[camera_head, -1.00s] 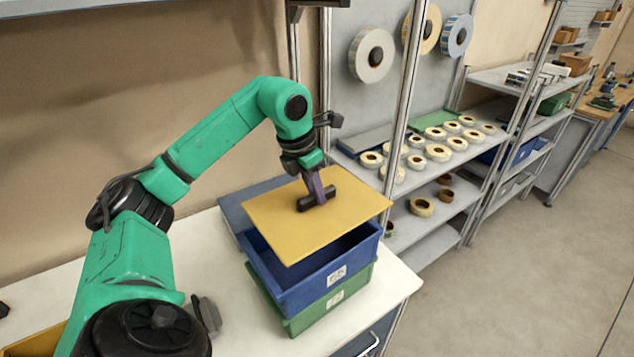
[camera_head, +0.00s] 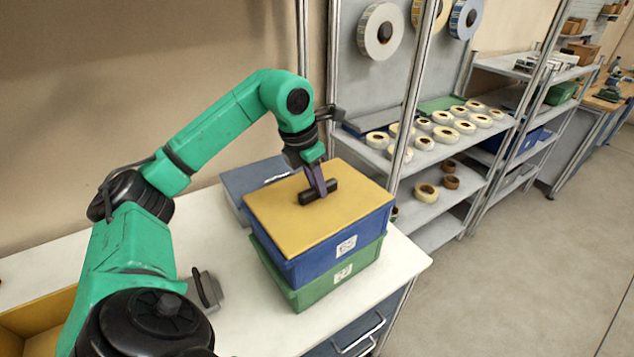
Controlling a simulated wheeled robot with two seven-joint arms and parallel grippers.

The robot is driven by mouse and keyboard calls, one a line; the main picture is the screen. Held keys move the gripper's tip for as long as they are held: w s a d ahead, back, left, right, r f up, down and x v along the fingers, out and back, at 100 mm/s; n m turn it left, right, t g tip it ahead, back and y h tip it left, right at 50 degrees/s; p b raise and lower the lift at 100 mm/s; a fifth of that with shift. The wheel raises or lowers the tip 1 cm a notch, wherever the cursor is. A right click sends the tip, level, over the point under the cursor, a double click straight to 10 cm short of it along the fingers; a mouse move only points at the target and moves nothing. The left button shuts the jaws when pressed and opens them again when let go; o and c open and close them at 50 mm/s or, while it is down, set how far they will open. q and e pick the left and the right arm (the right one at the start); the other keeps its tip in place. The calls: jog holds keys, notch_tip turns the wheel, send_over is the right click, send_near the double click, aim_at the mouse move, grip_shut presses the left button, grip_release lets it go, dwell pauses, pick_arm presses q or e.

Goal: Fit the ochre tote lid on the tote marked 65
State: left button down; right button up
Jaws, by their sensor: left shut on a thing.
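The ochre tote lid (camera_head: 290,227) lies flat over the top of the blue tote (camera_head: 318,263), covering its opening. The blue tote carries a white label (camera_head: 346,246) that reads as 65. It is stacked on a green tote (camera_head: 318,290) on the white table. My left gripper (camera_head: 319,196) comes down from above and is shut on the dark handle (camera_head: 332,186) in the middle of the lid. The lid edges look in line with the tote rim; whether it is fully seated I cannot tell. My right gripper is not in view.
A blue-grey lid or box (camera_head: 240,183) lies on the table (camera_head: 232,290) behind the totes. An ochre container (camera_head: 30,322) is at the lower left. A shelf rack (camera_head: 420,160) with tape reels stands close on the right.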

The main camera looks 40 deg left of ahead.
aim_at(311, 189)
pick_arm(q)
jog(key=c, duration=0.7)
grip_release()
jog(key=shift+w+d, duration=0.1)
jog(key=shift+w, duration=0.05)
jog(key=shift+o, duration=0.2)
jog(key=shift+r, duration=0.1)
jog(key=v, duration=0.7)
jog(key=shift+r+p, duration=0.3)
jog(key=p+v, duration=0.3)
jog(key=v, duration=0.4)
jog(key=shift+f, duration=0.15)
